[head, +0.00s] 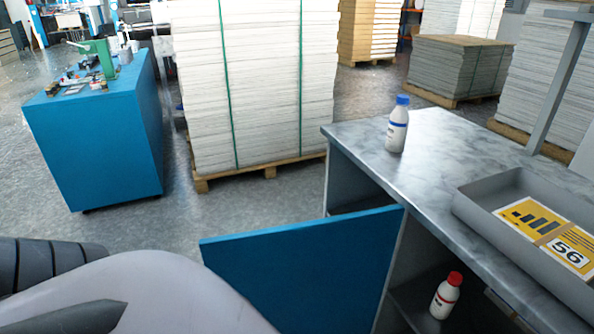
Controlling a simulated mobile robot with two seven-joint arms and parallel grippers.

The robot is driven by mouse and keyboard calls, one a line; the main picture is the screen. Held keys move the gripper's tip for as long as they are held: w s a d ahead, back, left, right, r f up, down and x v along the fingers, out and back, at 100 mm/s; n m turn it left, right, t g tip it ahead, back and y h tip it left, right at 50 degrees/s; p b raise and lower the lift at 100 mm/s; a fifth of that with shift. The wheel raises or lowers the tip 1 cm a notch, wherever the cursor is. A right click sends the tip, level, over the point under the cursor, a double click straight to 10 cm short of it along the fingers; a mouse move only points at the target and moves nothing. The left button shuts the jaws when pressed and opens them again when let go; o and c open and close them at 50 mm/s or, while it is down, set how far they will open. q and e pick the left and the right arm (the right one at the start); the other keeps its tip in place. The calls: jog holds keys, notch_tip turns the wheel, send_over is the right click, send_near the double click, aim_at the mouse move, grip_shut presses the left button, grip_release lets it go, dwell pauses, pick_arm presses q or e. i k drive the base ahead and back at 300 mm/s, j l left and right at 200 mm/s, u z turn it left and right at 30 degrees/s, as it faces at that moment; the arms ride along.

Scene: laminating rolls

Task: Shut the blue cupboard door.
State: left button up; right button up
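The blue cupboard door (302,268) stands open, swung out to the left from the front of the grey cupboard (340,178). Its right edge meets the cupboard near the middle upright. Its lower part runs out of the bottom of the picture. A white bottle with a red cap (445,297) stands inside the open right compartment. Parts of my own arm fill the lower left, left of the door and apart from it as far as I can tell. Neither gripper shows in the head view.
The marbled worktop (440,143) carries a white bottle with a blue cap (397,125) and a grey tray (478,222) holding a yellow card (548,232). A paper stack (255,80) on a pallet and a blue cabinet (105,140) stand behind. Grey floor between them is clear.

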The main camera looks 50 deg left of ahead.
aim_at(328, 276)
jog(key=k+j+z, duration=0.1)
jog(key=k+j, duration=0.4)
jog(key=k+j+z, duration=0.15)
jog(key=j, duration=0.2)
jog(key=k+j+z, duration=0.15)
jog(key=k+j, duration=0.15)
jog(key=k+j+z, duration=0.15)
jog(key=j, duration=0.25)
jog(key=k+j+z, duration=0.15)
jog(key=j, duration=0.2)
jog(key=k+j+z, duration=0.15)
jog(key=j, duration=0.2)
jog(key=k+j+z, duration=0.1)
jog(key=j, duration=0.3)
jog(key=j+z, duration=0.15)
jog(key=j, duration=0.25)
jog(key=k+j+z, duration=0.1)
jog(key=j, duration=0.25)
jog(key=j+z, duration=0.25)
jog(key=j, duration=0.55)
jog(key=i+j+z, duration=0.1)
jog(key=j, duration=0.3)
jog(key=i+j, duration=0.1)
jog(key=j, duration=0.65)
jog(key=k+u, duration=0.05)
jog(key=k, duration=0.05)
